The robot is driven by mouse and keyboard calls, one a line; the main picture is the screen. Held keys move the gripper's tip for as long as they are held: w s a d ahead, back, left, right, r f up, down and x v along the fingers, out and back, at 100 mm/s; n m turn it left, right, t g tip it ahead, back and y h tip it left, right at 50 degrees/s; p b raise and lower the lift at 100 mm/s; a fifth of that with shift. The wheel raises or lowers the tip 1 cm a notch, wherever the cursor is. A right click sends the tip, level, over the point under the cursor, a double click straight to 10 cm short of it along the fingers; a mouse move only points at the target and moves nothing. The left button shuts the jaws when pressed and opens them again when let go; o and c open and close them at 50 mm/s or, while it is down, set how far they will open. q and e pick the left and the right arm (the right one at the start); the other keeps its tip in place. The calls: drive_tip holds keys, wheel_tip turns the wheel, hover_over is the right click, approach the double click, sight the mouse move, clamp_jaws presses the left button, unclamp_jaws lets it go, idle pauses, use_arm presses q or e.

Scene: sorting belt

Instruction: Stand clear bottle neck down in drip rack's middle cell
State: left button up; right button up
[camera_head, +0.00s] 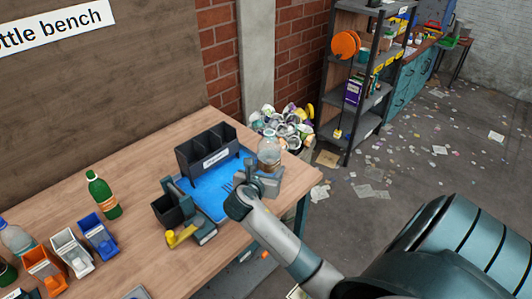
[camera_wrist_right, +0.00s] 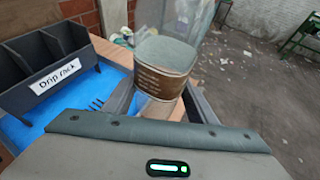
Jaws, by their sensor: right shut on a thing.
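The clear bottle (camera_head: 268,150), with a brown label band, is in my right gripper (camera_head: 262,180), to the right of the drip rack. In the right wrist view the bottle (camera_wrist_right: 165,55) stands up between the fingers of my right gripper (camera_wrist_right: 160,105), which is shut on its lower part. I cannot tell which end its neck is at. The dark drip rack (camera_head: 208,163) stands on a blue mat and has a row of open-topped cells with a white label. It also shows at the left in the right wrist view (camera_wrist_right: 75,85). The bottle is apart from the rack. My left gripper is not in view.
The blue mat (camera_head: 205,196) lies on the wooden bench (camera_head: 140,155). A grey device with a black cup (camera_head: 167,209) stands before the rack. A green bottle (camera_head: 103,195) and several small bins (camera_head: 98,236) are left. A heap of crushed containers (camera_head: 285,125) lies behind.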

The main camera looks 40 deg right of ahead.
sight(277, 163)
drive_tip(key=r+p, duration=0.1)
drive_tip(key=s+r+p, duration=0.1)
drive_tip(key=p, duration=0.1)
drive_tip(key=shift+s+r, duration=0.25)
drive_tip(key=shift+r, duration=0.1)
drive_tip(key=shift+s+d+r+p, duration=0.15)
drive_tip(key=shift+s+r+p, duration=0.7)
drive_tip(key=shift+r, duration=0.25)
drive_tip(key=s+r, duration=0.5)
drive_tip(key=r, duration=0.1)
drive_tip(key=shift+d+r, duration=0.2)
drive_tip(key=shift+r, duration=0.1)
drive_tip(key=shift+b, duration=0.3)
